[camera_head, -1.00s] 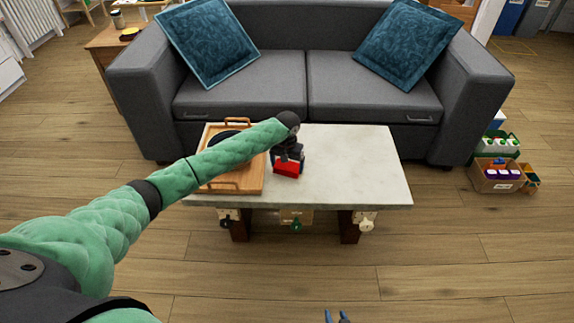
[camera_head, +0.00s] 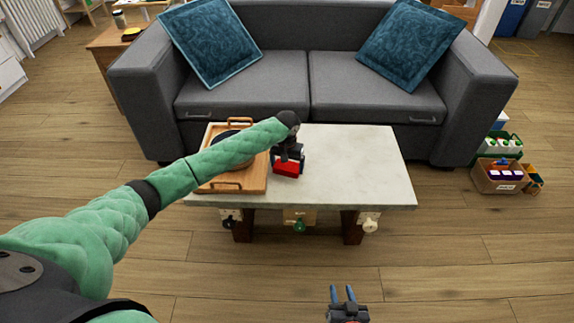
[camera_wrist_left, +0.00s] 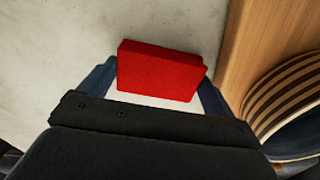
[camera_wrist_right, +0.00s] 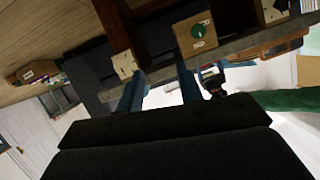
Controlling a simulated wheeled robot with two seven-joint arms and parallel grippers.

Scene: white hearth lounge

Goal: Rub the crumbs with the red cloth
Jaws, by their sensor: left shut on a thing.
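The red cloth (camera_head: 286,169) looks like a thick folded block. It is at the table top, just right of the wooden tray. My left gripper (camera_head: 289,156) reaches down over the table and is shut on the cloth. In the left wrist view the cloth (camera_wrist_left: 160,70) sits between the two blue fingers. I cannot make out crumbs for certain; the arm and cloth may hide them. My right gripper (camera_head: 342,294) is low at the front, away from the table. Its two blue fingers stand apart and empty, also in the right wrist view (camera_wrist_right: 160,92).
The wooden tray (camera_head: 254,184) with handles and a round dish (camera_wrist_left: 292,105) lies close beside the cloth. The pale table top (camera_head: 360,165) is clear to the right. A grey sofa (camera_head: 245,95) stands behind. Boxes (camera_head: 497,180) stand on the floor at right.

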